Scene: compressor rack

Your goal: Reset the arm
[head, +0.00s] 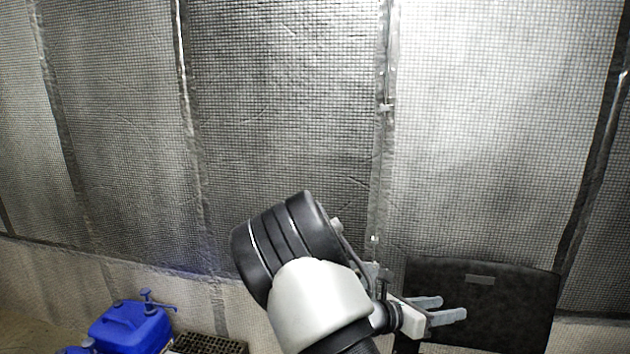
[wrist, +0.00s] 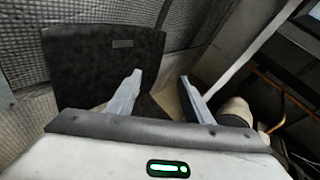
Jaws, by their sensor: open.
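My gripper (head: 447,310) is at the lower right of the head view, at the end of my white and black arm. Its two grey fingers are apart, with nothing between them. In the wrist view my gripper (wrist: 160,95) also shows open and empty. A dark chair-like panel (head: 480,300) stands behind the fingers in the head view. The same dark panel (wrist: 100,60) fills the upper left of the wrist view. I cannot tell the exact distance between fingers and panel.
A blue container (head: 130,328) with a pump or tap sits at the lower left, beside a dark grid-like crate (head: 208,344). A quilted grey wall (head: 285,100) spans the back. In the wrist view, an orange bar (wrist: 268,88) and dark structures lie at the right.

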